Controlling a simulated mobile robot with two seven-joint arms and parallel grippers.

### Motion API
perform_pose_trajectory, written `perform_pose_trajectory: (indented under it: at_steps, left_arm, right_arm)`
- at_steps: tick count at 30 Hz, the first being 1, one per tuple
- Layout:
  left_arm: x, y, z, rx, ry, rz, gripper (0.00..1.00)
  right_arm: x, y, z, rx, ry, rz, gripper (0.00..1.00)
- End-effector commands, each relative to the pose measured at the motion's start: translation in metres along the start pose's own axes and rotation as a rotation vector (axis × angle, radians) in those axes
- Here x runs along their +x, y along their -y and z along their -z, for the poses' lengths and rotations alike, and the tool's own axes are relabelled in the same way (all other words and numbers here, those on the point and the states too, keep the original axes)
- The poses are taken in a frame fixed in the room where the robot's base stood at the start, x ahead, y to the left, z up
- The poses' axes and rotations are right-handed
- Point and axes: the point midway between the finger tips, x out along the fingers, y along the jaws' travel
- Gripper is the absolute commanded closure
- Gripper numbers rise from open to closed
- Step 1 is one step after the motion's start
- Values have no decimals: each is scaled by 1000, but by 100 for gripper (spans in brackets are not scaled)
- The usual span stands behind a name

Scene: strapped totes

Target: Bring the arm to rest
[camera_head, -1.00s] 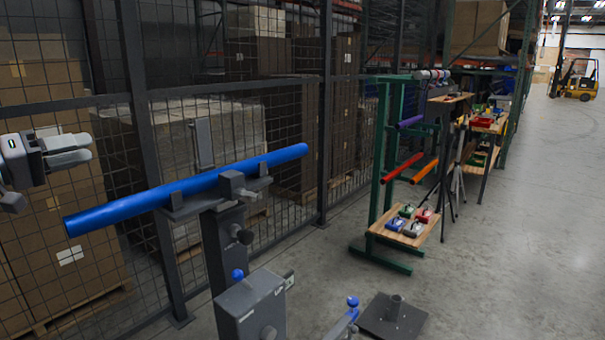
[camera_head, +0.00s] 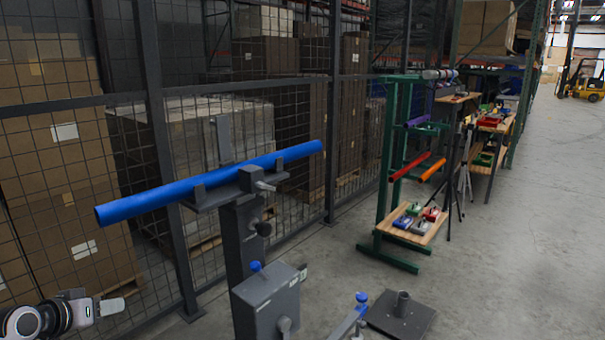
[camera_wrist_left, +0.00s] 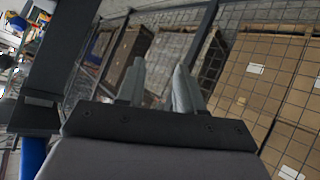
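My left gripper (camera_head: 118,303) is low in the bottom left corner of the head view, below and left of the blue tube's near end. In the left wrist view its two fingers (camera_wrist_left: 158,68) stand apart with nothing between them, so it is open and empty. The long blue tube (camera_head: 225,180) lies across the cradle of a grey stand (camera_head: 240,235), apart from the gripper. In the left wrist view a piece of blue (camera_wrist_left: 32,155) shows at the lower left edge. My right gripper is in neither view.
A wire mesh fence (camera_head: 150,90) with boxes behind it runs along the left. A grey box with a blue knob (camera_head: 268,300) stands in front of the stand. A green rack (camera_head: 384,190) holds coloured tubes. Open floor (camera_head: 510,270) lies at the right.

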Motion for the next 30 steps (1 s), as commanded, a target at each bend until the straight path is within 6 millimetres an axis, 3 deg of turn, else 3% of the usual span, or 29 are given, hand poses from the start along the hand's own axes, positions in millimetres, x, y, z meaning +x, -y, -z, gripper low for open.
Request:
perform_pose_trajectory:
  at_steps: [1,3,8,15,21,26,30]
  left_arm:
    - [1,4,-31,54,24,33,64]
    - [1,6,-64,130,43,70,64]
    - [-10,5,-139,310,81,118,64]
    - [-47,-19,-239,569,116,95,64]
    - [-86,-48,-299,725,122,23,64]
    - [-118,-74,-335,817,120,-48,64]
    - [-109,-100,-341,672,92,-35,64]
  right_arm:
    - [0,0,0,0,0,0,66]
    - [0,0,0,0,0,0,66]
    - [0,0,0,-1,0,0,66]
    - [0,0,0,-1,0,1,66]
    - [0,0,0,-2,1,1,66]
    - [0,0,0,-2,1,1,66]
    - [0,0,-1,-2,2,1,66]
